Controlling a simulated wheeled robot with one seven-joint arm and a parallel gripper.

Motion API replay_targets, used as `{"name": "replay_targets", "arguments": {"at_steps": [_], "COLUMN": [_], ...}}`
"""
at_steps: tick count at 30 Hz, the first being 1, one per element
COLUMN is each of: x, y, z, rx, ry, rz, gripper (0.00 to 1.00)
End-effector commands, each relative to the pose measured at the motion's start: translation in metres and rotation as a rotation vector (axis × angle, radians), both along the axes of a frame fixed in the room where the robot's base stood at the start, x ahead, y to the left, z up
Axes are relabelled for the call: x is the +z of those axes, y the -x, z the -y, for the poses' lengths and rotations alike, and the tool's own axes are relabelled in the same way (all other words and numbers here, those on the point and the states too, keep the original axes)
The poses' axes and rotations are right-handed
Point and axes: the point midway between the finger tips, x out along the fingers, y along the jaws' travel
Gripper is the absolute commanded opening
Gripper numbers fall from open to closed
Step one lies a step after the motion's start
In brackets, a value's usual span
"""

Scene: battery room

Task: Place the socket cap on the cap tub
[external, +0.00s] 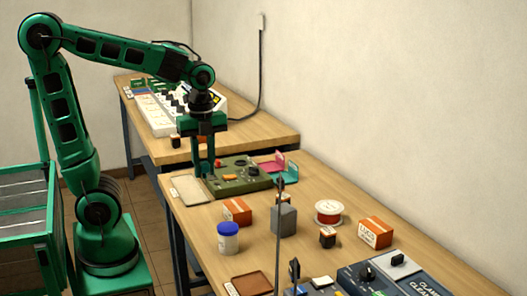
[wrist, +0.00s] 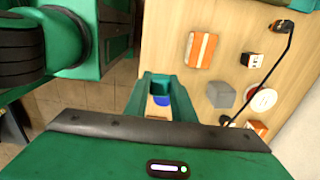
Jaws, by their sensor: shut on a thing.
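My gripper (external: 205,178) points straight down at the left end of a green panel box (external: 250,181). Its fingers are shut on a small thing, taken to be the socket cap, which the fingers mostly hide. In the wrist view my gripper's fingers (wrist: 160,98) frame a blue patch; I cannot tell if it is held or lies beyond. No tub is clearly marked: a shallow tan tray (external: 188,191) lies left of the panel, and a brown tray (external: 253,283) lies at the near table edge.
A blue-lidded white jar (external: 228,240), an orange box (external: 237,210), a grey block (external: 284,222), a red spool (external: 328,211) and a lugs box (external: 375,232) stand on the near table. A thin upright rod (external: 279,245) stands among them. Pink and teal holders (external: 285,170) stand beyond the panel.

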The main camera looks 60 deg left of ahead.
Motion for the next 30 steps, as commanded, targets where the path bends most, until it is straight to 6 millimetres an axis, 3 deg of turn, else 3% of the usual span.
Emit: {"name": "replay_targets", "arguments": {"at_steps": [15,22,30], "x": [-0.057,-0.068,-0.101], "y": [-0.024,-0.027,-0.027], "z": [0.092,0.103,0.103], "rx": [-0.005,-0.002,-0.001], "ry": [-0.001,0.0,0.0], "rz": [-0.003,-0.002,-0.003], "gripper": [0.02,0.02,0.02]}}
